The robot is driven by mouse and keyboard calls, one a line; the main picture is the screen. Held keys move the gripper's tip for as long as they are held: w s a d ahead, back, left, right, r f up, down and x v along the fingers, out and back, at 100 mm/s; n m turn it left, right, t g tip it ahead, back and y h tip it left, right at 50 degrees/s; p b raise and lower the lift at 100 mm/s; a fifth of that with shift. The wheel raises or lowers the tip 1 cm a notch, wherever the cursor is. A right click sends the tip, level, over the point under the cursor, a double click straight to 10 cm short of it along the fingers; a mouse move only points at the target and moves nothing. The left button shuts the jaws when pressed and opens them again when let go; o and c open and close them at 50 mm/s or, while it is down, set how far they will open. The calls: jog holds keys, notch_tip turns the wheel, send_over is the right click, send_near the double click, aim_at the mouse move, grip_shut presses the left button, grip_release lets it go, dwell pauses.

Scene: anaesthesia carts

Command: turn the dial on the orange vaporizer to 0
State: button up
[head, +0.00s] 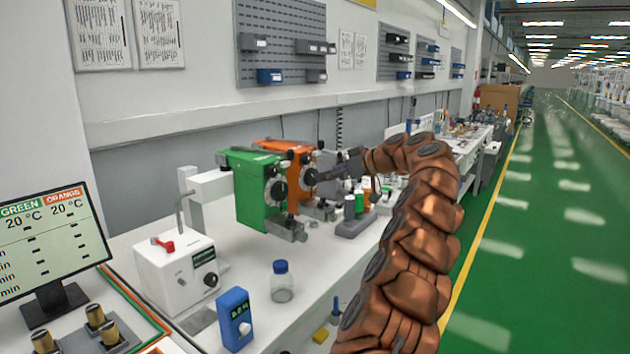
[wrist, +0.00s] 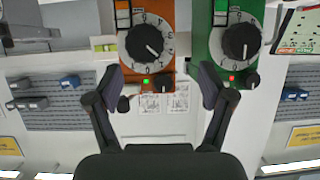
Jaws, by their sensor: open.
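In the wrist view, which is upside down, the orange vaporizer (wrist: 160,7) is upper left of centre. Its dial (wrist: 144,44) has a white pointer line slanting to the picture's lower right; I cannot surely read the number there. A green lamp (wrist: 145,82) shows on its face. My gripper (wrist: 160,82) is open and empty, facing the vaporizer front. Its fingertips look apart from the dial, which lies slightly left of the gap's middle.
The green vaporizer (head: 254,190) is close beside the orange one; its dial (wrist: 240,43) and a red lamp (wrist: 232,78) show right of my gripper. A blue-capped bottle (head: 281,282), a blue device (head: 234,319) and a white box (head: 178,270) stand on the bench.

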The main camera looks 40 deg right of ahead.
aim_at(314, 178)
jog(key=shift+h, duration=0.4)
jog(key=w+f, duration=0.1)
jog(key=w, duration=0.1)
jog(key=w+f+p, duration=0.1)
jog(key=w, duration=0.1)
jog(key=w+f, duration=0.1)
jog(key=w, duration=0.1)
jog(key=shift+w+d, duration=0.15)
jog(key=shift+w, duration=0.05)
jog(key=c, duration=1.2)
jog(key=shift+o, duration=0.2)
jog(key=shift+p, duration=0.35)
